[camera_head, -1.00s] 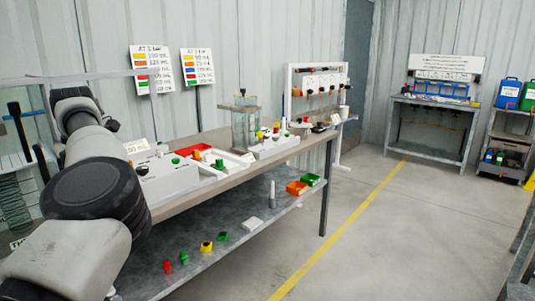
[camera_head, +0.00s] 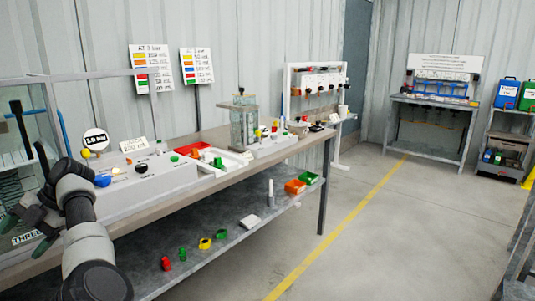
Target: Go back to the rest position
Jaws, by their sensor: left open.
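My left gripper (camera_head: 28,226) is at the lower left, in front of the near end of the workbench. Its two dark fingers are spread apart with nothing seen between them. My left arm comes up from the bottom edge and bends to the left at the wrist. The arm hides part of the bench front. My right gripper is not in view.
The workbench (camera_head: 232,163) carries a white control box (camera_head: 150,182), a clear tank (camera_head: 243,125) and small parts. The floor (camera_head: 390,230) to the right is clear.

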